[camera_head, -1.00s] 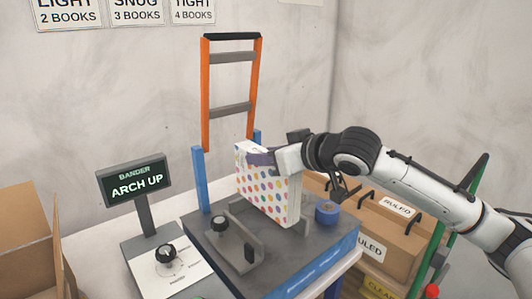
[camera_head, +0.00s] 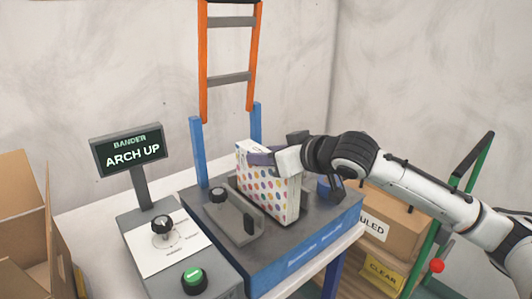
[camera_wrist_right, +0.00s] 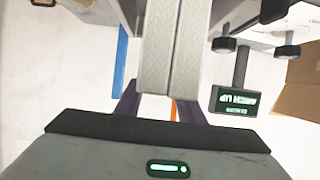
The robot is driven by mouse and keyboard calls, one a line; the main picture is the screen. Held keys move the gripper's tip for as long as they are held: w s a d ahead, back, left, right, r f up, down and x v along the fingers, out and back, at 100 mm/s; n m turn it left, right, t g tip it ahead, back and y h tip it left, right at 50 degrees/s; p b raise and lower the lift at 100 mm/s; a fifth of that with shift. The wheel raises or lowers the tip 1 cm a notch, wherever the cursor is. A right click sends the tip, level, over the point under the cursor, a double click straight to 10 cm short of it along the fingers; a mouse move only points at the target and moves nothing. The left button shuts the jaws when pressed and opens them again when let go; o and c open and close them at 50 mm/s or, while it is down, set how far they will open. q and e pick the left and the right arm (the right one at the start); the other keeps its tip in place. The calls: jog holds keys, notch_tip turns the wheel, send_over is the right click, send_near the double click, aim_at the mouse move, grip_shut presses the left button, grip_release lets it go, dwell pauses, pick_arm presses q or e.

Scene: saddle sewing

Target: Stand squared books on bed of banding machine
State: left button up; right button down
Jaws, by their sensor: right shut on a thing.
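Upright books with white, polka-dotted covers (camera_head: 268,187) are held over the bed (camera_head: 312,222) of the banding machine, behind a low grey bracket (camera_head: 235,218). Their lower edge looks at or very near the bed; contact is not certain. My right gripper (camera_head: 262,157) comes from the right and is shut on the books near their top. In the right wrist view, two pale page blocks (camera_wrist_right: 175,50) stand side by side between its dark fingers. The orange arch (camera_head: 227,78) is raised behind. My left gripper is not in view.
The bander display (camera_head: 128,150) reads "ARCH UP". A panel with a black knob (camera_head: 162,225) and green button (camera_head: 194,276) stands left of the bed. A blue roll (camera_head: 324,187) sits right of the books. Cardboard boxes (camera_head: 375,222) are at right, an open carton (camera_head: 25,200) at left.

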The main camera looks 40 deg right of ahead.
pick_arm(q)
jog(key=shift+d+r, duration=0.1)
pick_arm(e)
jog(key=shift+r, duration=0.1)
jog(key=c, duration=1.1)
grip_release()
jog(key=shift+f, duration=0.35)
jog(key=b+v, duration=0.1)
jog(key=v, duration=0.4)
jog(key=shift+s+b, duration=0.25)
jog(key=shift+b, duration=0.15)
jog(key=shift+b+v, duration=0.45)
jog(key=shift+v, duration=0.6)
jog(key=shift+s+r, duration=0.65)
jog(key=shift+s+d+r, duration=0.1)
jog(key=shift+s+r, duration=0.1)
jog(key=shift+s, duration=0.3)
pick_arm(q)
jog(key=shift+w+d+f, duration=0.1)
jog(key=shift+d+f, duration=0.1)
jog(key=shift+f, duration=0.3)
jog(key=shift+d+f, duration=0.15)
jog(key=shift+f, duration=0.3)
pick_arm(e)
jog(key=shift+s, duration=0.1)
